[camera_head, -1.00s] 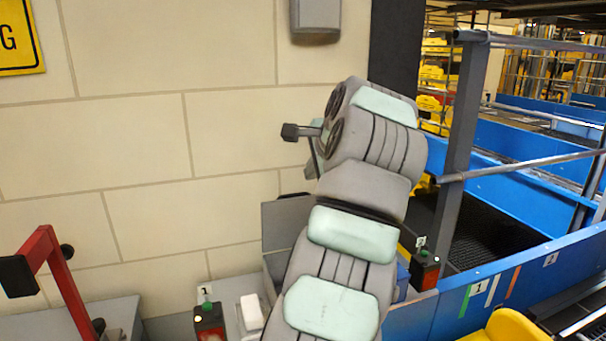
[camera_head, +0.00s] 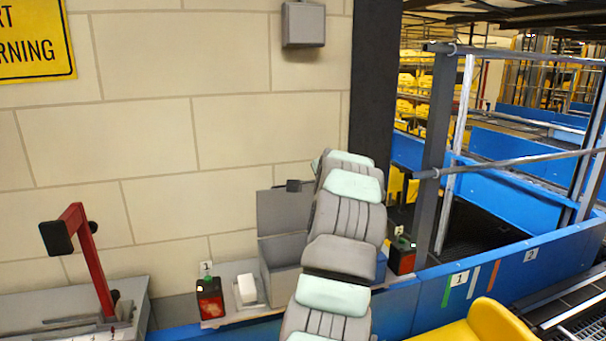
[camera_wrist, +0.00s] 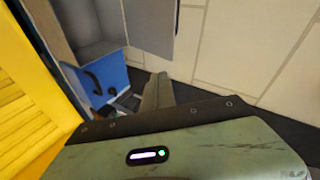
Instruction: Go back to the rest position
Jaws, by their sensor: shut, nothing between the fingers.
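My arm rises from the bottom middle of the head view and bends away from the camera. My gripper shows in the wrist view, where its grey fingers (camera_wrist: 158,88) lie together with nothing held between them. In the head view the fingers are hidden behind my arm. An open grey box (camera_head: 284,255) with its lid raised stands against the wall behind my arm. A grey box with a blue front (camera_wrist: 112,78) shows beyond the fingers in the wrist view, apart from them.
A red-and-black button box (camera_head: 209,300) stands left of my arm, another (camera_head: 402,257) right of it. A red lever (camera_head: 92,262) stands at the far left. The blue conveyor side (camera_head: 500,272) and a yellow tray (camera_head: 490,325) lie at right.

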